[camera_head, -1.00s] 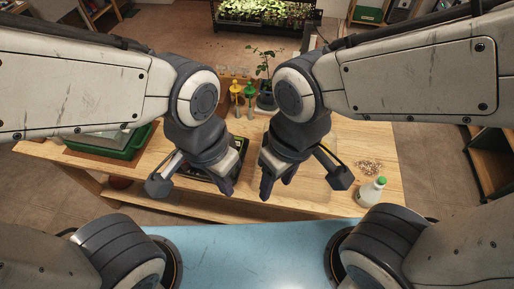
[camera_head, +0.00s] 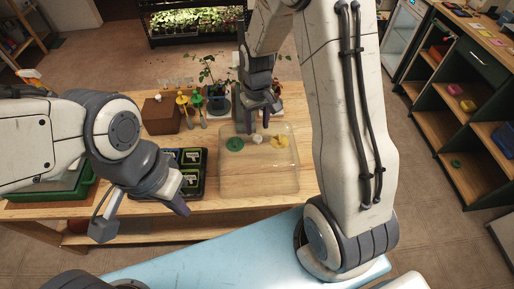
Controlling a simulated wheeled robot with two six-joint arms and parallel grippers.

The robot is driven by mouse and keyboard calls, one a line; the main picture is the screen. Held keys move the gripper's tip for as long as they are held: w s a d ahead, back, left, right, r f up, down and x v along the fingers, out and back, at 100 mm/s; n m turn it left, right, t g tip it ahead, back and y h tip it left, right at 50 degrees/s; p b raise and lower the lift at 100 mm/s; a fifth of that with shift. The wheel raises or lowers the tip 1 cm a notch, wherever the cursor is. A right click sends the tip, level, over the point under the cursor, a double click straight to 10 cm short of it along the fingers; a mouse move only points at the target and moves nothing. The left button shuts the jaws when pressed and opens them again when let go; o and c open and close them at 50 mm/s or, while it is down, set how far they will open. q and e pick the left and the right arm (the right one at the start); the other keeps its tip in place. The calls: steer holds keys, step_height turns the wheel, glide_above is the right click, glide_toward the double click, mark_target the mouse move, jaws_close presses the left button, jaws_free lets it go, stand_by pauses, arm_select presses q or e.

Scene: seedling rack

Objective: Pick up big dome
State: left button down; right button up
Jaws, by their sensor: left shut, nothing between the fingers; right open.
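The big dome (camera_head: 258,182) is a clear, box-like cover on the wooden table, right of centre in the head view. A green round piece (camera_head: 235,144), a small white piece (camera_head: 257,139) and a yellow piece (camera_head: 279,142) show at its far part; I cannot tell if they are under it or behind it. My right gripper (camera_head: 255,126) points down, open, at the dome's far edge. I cannot tell whether it touches the dome. My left gripper (camera_head: 182,208) is shut and empty, near the table's front edge, left of the dome.
A black tray with labelled pots (camera_head: 190,160) stands left of the dome. Behind are a brown block (camera_head: 160,115), yellow and green-handled tools (camera_head: 190,103) and a potted plant (camera_head: 217,102). A green crate (camera_head: 75,196) is at the left. My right arm covers the table's right side.

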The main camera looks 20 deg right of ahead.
mark_target(257, 138)
steer(key=shift+f, duration=0.4)
steer(key=shift+f+p, duration=0.4)
steer(key=shift+f, duration=0.15)
step_height(257, 138, down, 3)
steer(key=shift+f+p, duration=0.15)
steer(key=shift+p, duration=0.55)
steer(key=shift+f, duration=0.55)
jaws_close()
